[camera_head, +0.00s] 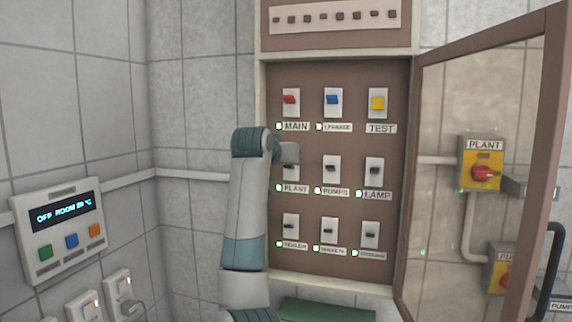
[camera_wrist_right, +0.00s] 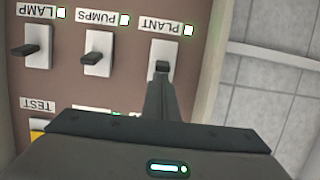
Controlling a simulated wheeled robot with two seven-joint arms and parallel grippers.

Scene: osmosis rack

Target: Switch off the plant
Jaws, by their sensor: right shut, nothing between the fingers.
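In the head view, the open cabinet's PLANT switch (camera_head: 290,173) is a white plate in the middle row at left, partly covered by my right arm. Its label reads PLANT and the small lamp beside it (camera_head: 279,188) glows green. The right wrist view shows this switch (camera_wrist_right: 165,50) upside down. My right gripper (camera_wrist_right: 162,72) is shut and empty, its fingertips overlapping the switch lever; whether they touch cannot be told. In the head view a yellow box with a red rotary knob (camera_head: 483,172), also labelled PLANT, shows through the glass door. My left gripper is not in view.
The PUMPS switch (camera_head: 331,168) and LAMP switch (camera_head: 374,171) stand to the right. MAIN (camera_head: 290,101) is above PLANT. The open glass door (camera_head: 410,185) stands at right. A control box (camera_head: 62,232) hangs on the left wall.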

